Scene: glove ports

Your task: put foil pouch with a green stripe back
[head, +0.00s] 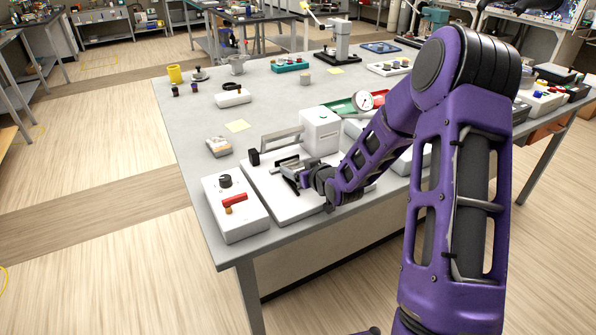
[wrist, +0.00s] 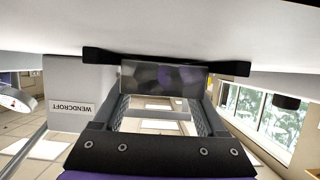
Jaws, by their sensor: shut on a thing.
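My gripper (head: 287,170) is low over the white base (head: 262,187) of a bench machine, below its raised grey arm (head: 280,142). In the wrist view my gripper (wrist: 160,98) has a flat, shiny grey foil pouch (wrist: 161,79) between its fingers. No green stripe shows on the visible face. A black bar (wrist: 100,55) of the machine lies right beside the pouch; I cannot tell whether they touch. In the head view the pouch is hard to make out at the fingers. The machine's box, labelled WENDCROFT, also shows in the wrist view (wrist: 80,85).
A white control box (head: 235,215) with a black knob and red lever stands left of the machine. A dial gauge (head: 362,101) and green tray (head: 340,107) stand to the right.

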